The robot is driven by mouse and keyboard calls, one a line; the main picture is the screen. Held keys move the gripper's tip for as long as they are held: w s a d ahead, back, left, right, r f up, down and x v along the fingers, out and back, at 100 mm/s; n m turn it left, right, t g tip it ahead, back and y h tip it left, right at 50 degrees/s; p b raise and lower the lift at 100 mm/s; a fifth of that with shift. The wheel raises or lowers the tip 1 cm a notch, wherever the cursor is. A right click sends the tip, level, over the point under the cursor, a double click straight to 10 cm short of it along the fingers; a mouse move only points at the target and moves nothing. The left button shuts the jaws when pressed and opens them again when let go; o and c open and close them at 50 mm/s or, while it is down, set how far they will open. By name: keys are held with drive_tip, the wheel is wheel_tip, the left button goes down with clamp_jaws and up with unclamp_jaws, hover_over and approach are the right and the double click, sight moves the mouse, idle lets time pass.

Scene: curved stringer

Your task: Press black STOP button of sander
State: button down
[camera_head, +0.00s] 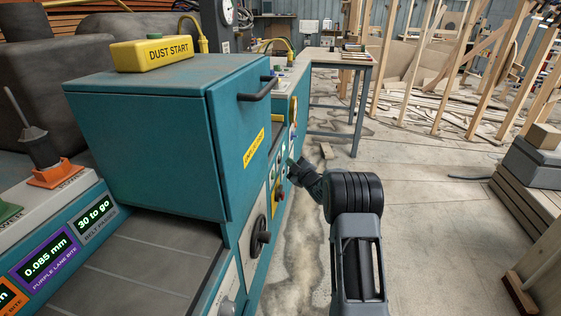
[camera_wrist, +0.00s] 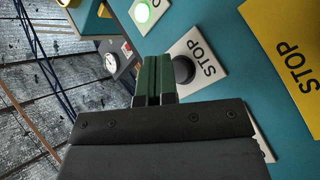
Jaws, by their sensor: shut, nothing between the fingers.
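The black STOP button (camera_wrist: 183,70) is a round knob on a white plate (camera_wrist: 205,55) marked STOP, on the teal side of the sander (camera_head: 150,130). My gripper (camera_wrist: 155,62) is shut and empty, its green fingers side by side. In the wrist view the fingertips lie just left of the button and overlap its left edge. I cannot tell whether they touch it. In the head view my gripper (camera_head: 292,166) is close to the sander's control side, and the black button cannot be made out there.
A larger yellow plate (camera_wrist: 290,50) marked STOP is right of the button. A lit green button (camera_wrist: 142,13) and a gauge (camera_wrist: 110,62) lie beyond. In the head view, a black handle (camera_head: 258,92) and a hand knob (camera_head: 261,237) stick out. Open floor (camera_head: 420,210) lies right.

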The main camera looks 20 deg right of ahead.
drive_tip(key=shift+w+a, duration=0.1)
drive_tip(key=shift+a, duration=0.1)
drive_tip(key=shift+w+a+b, duration=0.1)
drive_tip(key=shift+a+b, duration=0.1)
drive_tip(key=shift+b, duration=0.15)
drive_tip(key=shift+w+a, duration=0.25)
drive_tip(key=shift+a, duration=0.1)
idle(0.8)
drive_tip(key=shift+b, duration=0.3)
drive_tip(key=shift+s+d, duration=0.45)
drive_tip(key=shift+d, duration=0.3)
drive_tip(key=d, duration=0.1)
drive_tip(key=s+d, duration=0.1)
drive_tip(key=d, duration=0.1)
drive_tip(key=s+d, duration=0.1)
drive_tip(key=shift+s+d+b, duration=0.15)
drive_tip(key=shift+s+b, duration=0.1)
drive_tip(key=shift+b, duration=0.05)
idle(0.5)
